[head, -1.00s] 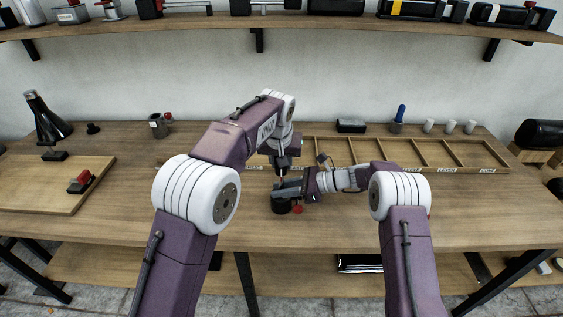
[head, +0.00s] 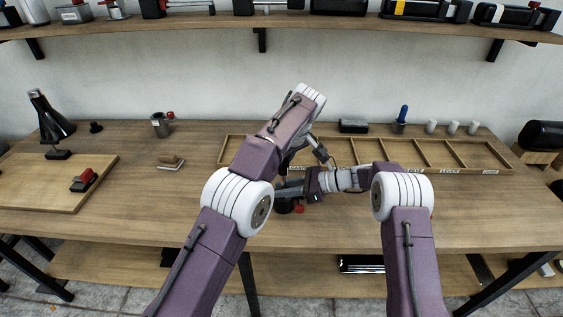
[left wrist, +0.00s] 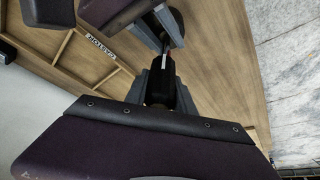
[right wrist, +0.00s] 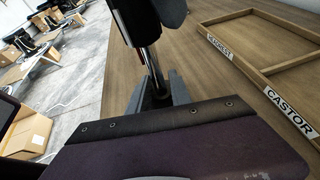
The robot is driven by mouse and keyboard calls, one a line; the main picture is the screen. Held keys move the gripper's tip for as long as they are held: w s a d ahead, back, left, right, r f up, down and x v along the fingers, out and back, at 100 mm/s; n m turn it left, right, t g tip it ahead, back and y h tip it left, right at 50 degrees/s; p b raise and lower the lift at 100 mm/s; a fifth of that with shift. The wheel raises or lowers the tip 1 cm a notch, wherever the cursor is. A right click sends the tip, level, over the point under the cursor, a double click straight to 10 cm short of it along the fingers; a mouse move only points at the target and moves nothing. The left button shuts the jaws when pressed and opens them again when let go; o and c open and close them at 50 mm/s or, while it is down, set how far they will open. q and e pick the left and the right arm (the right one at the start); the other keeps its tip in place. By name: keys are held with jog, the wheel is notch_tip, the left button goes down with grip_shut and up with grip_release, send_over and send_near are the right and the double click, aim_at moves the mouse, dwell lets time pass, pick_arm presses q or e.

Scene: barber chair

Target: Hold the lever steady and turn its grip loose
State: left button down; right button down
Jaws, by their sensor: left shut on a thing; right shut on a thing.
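The lever shows as a thin bright metal rod (right wrist: 152,72) in the right wrist view. My right gripper (right wrist: 157,98) is shut on the lever's lower part. In the left wrist view my left gripper (left wrist: 160,92) is shut on the black grip (left wrist: 159,82). A short length of the metal rod (left wrist: 164,61) shows between the two grippers. In the head view my right gripper (head: 290,190) reaches in from the right, low over a black round base (head: 284,207) with a red part (head: 299,209). My left arm hides most of the left gripper and lever there.
A wooden tray (head: 233,139) with labelled compartments lies behind my arms. A wooden board (head: 40,190) with a red-topped block is at left. A small brush-like block (head: 171,161) lies between. A blue-handled tool in a holder (head: 401,118) stands at the back. The front right table is clear.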

pick_arm(q)
jog(key=shift+w+n, duration=0.1)
jog(key=shift+n, duration=0.4)
jog(key=shift+r, duration=0.1)
jog(key=c, duration=1.1)
grip_release()
jog(key=shift+o, duration=0.2)
